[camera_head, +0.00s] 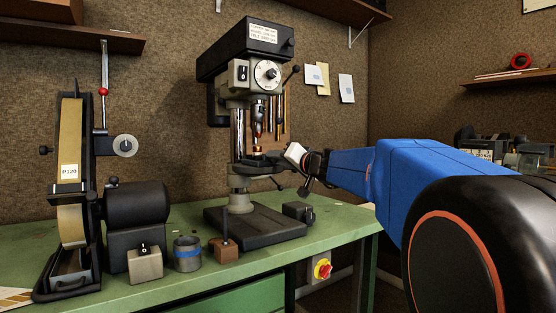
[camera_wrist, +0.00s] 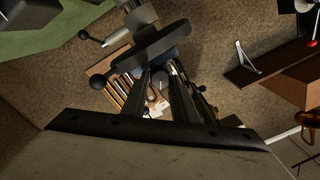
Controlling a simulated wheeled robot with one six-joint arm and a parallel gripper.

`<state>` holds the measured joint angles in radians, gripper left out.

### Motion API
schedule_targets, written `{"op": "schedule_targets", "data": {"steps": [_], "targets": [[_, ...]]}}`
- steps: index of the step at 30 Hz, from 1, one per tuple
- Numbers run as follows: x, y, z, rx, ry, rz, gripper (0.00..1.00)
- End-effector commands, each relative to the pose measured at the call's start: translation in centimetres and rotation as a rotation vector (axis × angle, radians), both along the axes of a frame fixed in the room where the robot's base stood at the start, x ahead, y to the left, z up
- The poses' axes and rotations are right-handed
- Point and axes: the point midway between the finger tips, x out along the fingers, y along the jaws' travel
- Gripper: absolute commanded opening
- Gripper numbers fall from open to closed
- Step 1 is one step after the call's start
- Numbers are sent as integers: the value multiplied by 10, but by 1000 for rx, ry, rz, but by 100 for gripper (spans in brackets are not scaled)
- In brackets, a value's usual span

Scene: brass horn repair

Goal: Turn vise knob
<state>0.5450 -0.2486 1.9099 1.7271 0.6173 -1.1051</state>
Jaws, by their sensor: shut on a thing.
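The vise is a dark block (camera_head: 256,164) on the drill press's work table, below the chuck, with a small copper-coloured piece (camera_head: 257,150) above it. My gripper (camera_head: 281,161) reaches in from the right and meets the vise's right side. In the wrist view, the two dark fingers of my gripper (camera_wrist: 165,82) close on a small grey knob (camera_wrist: 161,76) at the edge of a dark body (camera_wrist: 150,44). The fingers hide part of the knob. In the head view the knob is hidden by my gripper.
The drill press (camera_head: 252,50) has ball-ended levers close above and below my gripper. A belt grinder (camera_head: 70,190) stands at left on the green bench (camera_head: 335,222). A grey-blue cup (camera_head: 187,254) and a wooden block (camera_head: 224,250) stand in front. A red stop button (camera_head: 323,268) is below the bench.

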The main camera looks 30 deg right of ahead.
Motion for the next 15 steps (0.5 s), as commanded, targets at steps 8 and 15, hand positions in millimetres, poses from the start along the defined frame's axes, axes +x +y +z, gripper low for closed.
{"op": "schedule_targets", "data": {"steps": [8,15], "targets": [[0,0,-1,137,5,-1,4],[0,0,-1,185,7,-1,4]]}}
